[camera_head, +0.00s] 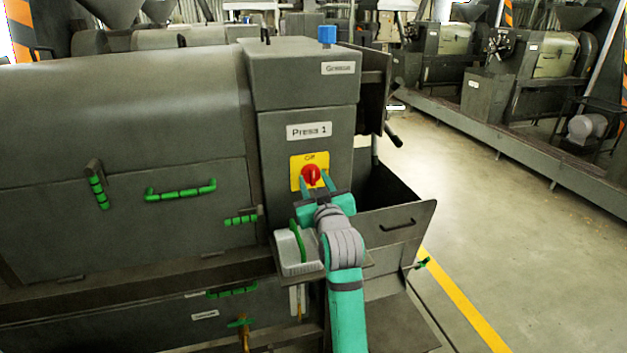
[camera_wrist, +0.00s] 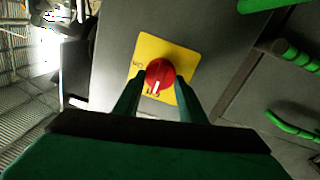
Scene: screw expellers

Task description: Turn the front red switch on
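The red rotary switch (camera_head: 311,174) sits on a yellow plate (camera_head: 296,163) on the front of the grey cabinet, below the "Press 1" label (camera_head: 309,131). In the wrist view the red knob (camera_wrist: 160,73) shows a white mark, and the yellow plate (camera_wrist: 146,47) carries lettering too small to read surely. My gripper (camera_head: 316,184) is right in front of the switch. In the wrist view my gripper (camera_wrist: 160,82) is open, with one finger on each side of the knob. I cannot tell whether the fingers touch it.
A light grey box with a green handle (camera_head: 298,246) is mounted below the switch, beside my arm. An open grey bin (camera_head: 396,222) stands to the right. Green handles (camera_head: 181,190) are on the machine at left. The floor at right is clear.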

